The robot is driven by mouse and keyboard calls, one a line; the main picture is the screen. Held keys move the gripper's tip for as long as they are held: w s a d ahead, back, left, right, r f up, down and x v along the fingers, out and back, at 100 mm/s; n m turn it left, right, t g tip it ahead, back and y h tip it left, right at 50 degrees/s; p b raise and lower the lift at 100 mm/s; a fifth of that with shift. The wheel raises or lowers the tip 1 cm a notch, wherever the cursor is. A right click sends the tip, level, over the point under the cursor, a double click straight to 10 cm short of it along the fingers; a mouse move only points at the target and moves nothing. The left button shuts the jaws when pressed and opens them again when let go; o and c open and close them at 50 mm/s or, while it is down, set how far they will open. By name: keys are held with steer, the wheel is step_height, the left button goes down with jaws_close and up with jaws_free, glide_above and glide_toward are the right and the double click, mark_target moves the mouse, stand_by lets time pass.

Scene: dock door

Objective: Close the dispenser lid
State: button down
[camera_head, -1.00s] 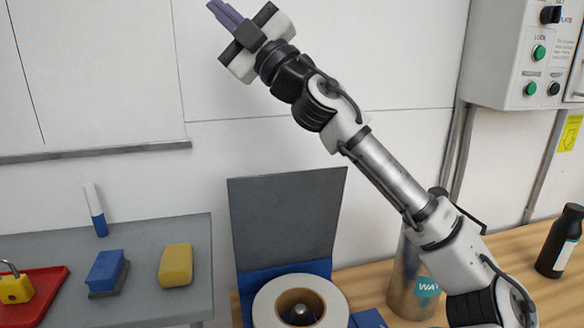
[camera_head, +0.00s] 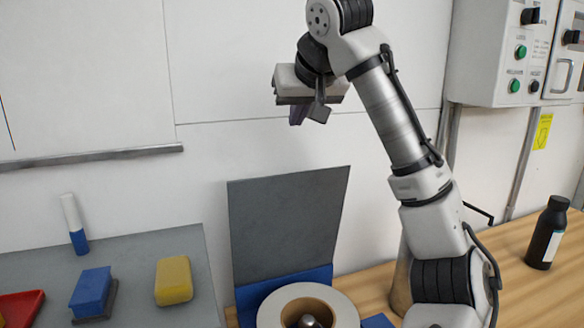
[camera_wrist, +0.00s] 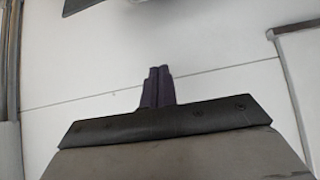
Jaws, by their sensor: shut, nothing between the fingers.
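The dispenser (camera_head: 247,291) is a blue box at the bottom centre of the head view, with a white tape roll (camera_head: 340,304) inside around a grey metal hub. Its dark grey lid (camera_head: 288,222) stands up, open, at the back of the box near the wall. My gripper (camera_head: 297,118) is above the lid in the head view, its purple fingers pointing down. In the wrist view the purple fingers (camera_wrist: 158,85) are together with nothing between them, against the white wall. The lid does not clearly show in the wrist view.
A grey shelf (camera_head: 140,262) at left holds a yellow sponge (camera_head: 174,281), a blue eraser (camera_head: 91,289), a blue-and-white marker (camera_head: 75,224) and a red tray (camera_head: 18,308). A black bottle (camera_head: 547,235) stands on the wooden bench (camera_head: 512,278) at right. A control box (camera_head: 500,60) hangs upper right.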

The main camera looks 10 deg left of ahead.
steer(key=shift+g, duration=0.5)
steer(key=shift+w+a+f, duration=0.15)
steer(key=shift+a+f, duration=0.05)
steer(key=shift+f, duration=1.45)
steer(key=shift+w+a+f, duration=0.15)
steer(key=shift+f, duration=1.5)
steer(key=shift+w+a+f, duration=0.15)
steer(key=shift+a+f, duration=0.05)
steer(key=shift+f, duration=1.45)
steer(key=shift+f, duration=0.1)
